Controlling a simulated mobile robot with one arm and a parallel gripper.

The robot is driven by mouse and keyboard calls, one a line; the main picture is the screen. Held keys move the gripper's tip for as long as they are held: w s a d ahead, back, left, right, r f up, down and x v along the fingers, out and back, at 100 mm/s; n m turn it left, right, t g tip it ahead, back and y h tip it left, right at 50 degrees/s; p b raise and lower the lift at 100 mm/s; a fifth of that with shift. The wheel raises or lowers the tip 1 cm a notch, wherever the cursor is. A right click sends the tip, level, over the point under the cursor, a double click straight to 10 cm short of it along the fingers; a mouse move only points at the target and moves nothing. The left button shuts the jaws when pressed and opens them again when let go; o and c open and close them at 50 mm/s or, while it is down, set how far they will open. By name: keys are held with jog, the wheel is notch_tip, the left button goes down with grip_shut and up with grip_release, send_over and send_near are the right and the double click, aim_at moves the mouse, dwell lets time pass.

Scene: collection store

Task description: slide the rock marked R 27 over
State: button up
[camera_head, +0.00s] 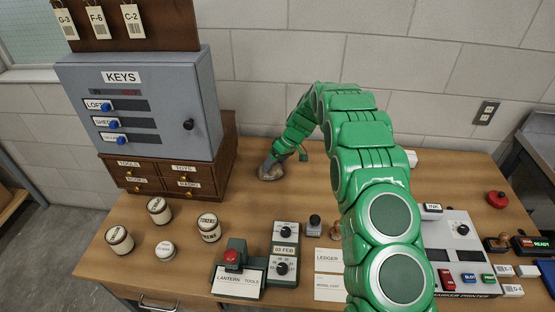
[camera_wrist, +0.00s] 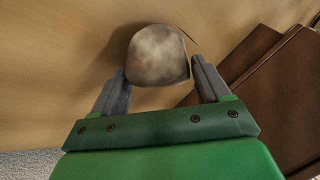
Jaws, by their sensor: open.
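A rounded grey-brown rock (camera_head: 270,173) rests on the wooden table near the wall, just right of the small drawer cabinet. It also shows in the wrist view (camera_wrist: 157,53), close in front of my gripper. No marking is readable on it in either view. My gripper (camera_wrist: 158,72) is open, with one finger on each side of the rock's near end. Whether the fingers touch it I cannot tell. In the head view my gripper (camera_head: 272,160) reaches down at the rock, and the rock is partly hidden behind it.
A drawer cabinet (camera_head: 172,178) under a grey key box (camera_head: 140,105) stands close left of the rock. The wall (camera_head: 255,80) is behind. Jars, a stamp device (camera_head: 237,268) and a dial unit (camera_head: 285,255) stand nearer the front. Bare table lies in front of the rock.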

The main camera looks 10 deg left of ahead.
jog(key=c, duration=1.3)
jog(key=shift+s+d+f, duration=0.1)
jog(key=shift+d, duration=5)
jog(key=shift+d+f, duration=0.1)
jog(key=shift+d, duration=4.95)
grip_shut()
jog(key=o, duration=1.7)
grip_release()
jog(key=shift+r, duration=0.1)
jog(key=shift+c, duration=0.2)
jog(key=shift+r, duration=0.1)
